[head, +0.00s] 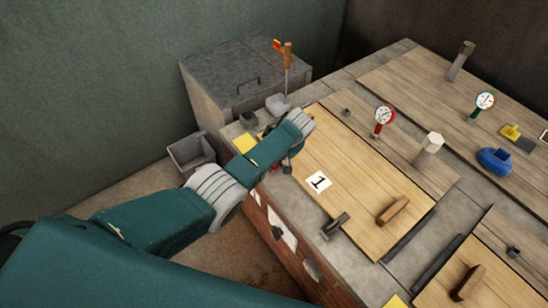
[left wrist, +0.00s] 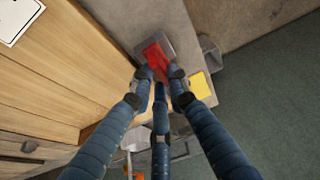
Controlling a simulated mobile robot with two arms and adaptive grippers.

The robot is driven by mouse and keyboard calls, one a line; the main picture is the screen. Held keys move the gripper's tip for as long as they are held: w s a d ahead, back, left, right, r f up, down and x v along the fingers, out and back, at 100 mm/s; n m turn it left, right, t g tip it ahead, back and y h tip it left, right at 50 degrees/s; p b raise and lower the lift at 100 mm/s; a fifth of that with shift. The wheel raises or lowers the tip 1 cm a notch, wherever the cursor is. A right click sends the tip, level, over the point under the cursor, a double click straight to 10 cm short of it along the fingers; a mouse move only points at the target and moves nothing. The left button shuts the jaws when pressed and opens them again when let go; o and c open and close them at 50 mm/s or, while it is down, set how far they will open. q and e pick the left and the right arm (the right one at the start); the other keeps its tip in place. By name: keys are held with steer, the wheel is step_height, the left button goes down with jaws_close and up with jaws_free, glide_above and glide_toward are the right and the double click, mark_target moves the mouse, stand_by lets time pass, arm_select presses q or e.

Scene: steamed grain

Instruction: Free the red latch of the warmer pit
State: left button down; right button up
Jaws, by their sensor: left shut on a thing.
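The red latch (left wrist: 154,54) sits on a grey plate at the counter's edge in the left wrist view. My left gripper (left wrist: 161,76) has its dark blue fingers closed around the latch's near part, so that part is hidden. In the head view only a bit of red shows below my left gripper (head: 286,165), beside the wooden lid marked 1 (head: 347,177). The lid lies flat on the stone counter. My right gripper is in neither view.
A wooden handle (head: 393,210) stands up from the lid, and a dark metal bracket (head: 335,226) is at its front edge. A gauge (head: 384,118) and a pale post (head: 429,148) stand behind. A grey bin (head: 192,153) is on the floor left of the counter.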

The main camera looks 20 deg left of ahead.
arm_select(q)
steer(key=shift+w, duration=0.1)
steer(key=c, duration=1.7)
jaws_free()
steer(key=shift+o, duration=0.2)
steer(key=v, duration=1.2)
